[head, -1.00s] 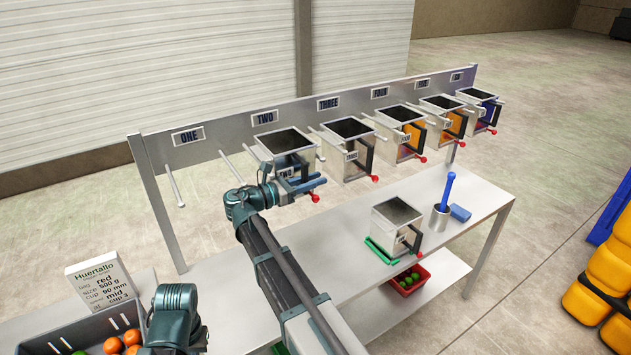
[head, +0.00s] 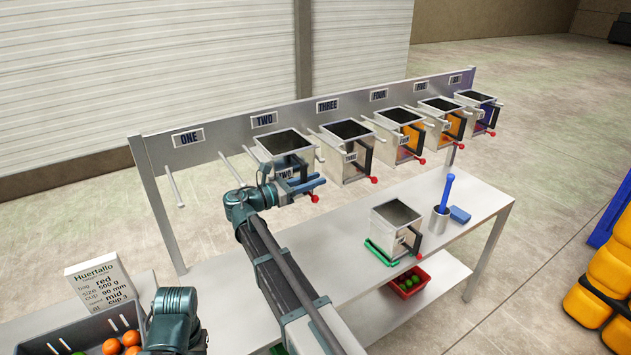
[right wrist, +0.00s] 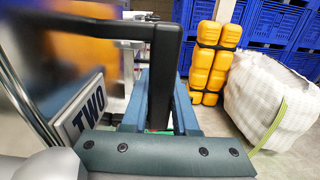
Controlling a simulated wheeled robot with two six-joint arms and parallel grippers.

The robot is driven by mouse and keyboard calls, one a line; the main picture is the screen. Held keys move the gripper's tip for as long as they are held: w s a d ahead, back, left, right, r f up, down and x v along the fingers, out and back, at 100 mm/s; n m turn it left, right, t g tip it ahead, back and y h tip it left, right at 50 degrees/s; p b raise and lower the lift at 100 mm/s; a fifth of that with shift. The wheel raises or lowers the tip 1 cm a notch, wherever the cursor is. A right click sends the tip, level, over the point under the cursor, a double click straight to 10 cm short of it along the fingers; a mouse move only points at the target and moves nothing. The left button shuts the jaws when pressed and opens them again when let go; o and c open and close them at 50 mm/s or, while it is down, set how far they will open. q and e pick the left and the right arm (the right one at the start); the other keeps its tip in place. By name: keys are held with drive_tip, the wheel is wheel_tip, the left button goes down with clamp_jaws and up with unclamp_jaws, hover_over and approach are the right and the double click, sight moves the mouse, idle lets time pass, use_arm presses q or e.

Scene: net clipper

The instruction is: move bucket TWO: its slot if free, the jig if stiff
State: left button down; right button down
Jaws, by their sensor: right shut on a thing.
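Bucket TWO (head: 287,142) is an open-topped metal bucket hanging on its rods under the TWO plate (head: 264,120) of the rack. Its TWO label (right wrist: 85,108) is close on the left in the right wrist view. My right gripper (head: 308,187) is at the bucket's front, shut on its black handle (right wrist: 165,75), with the blue fingers on either side. A red-tipped lever (head: 315,198) shows just below the gripper. A green jig (head: 376,252) lies on the bench under another metal bucket (head: 397,226), whose label I cannot read. My left gripper's fingers are not visible.
Rods under the ONE plate (head: 188,137) are empty. Bucket THREE (head: 349,147) hangs close to the right of bucket TWO. A metal cup with a blue tool (head: 440,217) and a blue block (head: 460,214) stand on the bench. The bench (head: 330,258) is clear at the left and middle.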

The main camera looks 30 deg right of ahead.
drive_tip(key=shift+w+a+f, duration=0.1)
drive_tip(key=shift+w+f, duration=0.25)
drive_tip(key=shift+w, duration=0.25)
drive_tip(key=shift+w+a+f, duration=0.1)
drive_tip(key=shift+w+f, duration=0.2)
drive_tip(key=shift+w, duration=0.25)
drive_tip(key=c, duration=0.7)
unclamp_jaws()
drive_tip(key=shift+s+f+b, duration=0.1)
drive_tip(key=shift+b, duration=0.2)
drive_tip(key=shift+c, duration=0.2)
drive_tip(key=shift+o, duration=0.7)
drive_tip(key=shift+s+d, duration=0.1)
drive_tip(key=shift+s, duration=0.1)
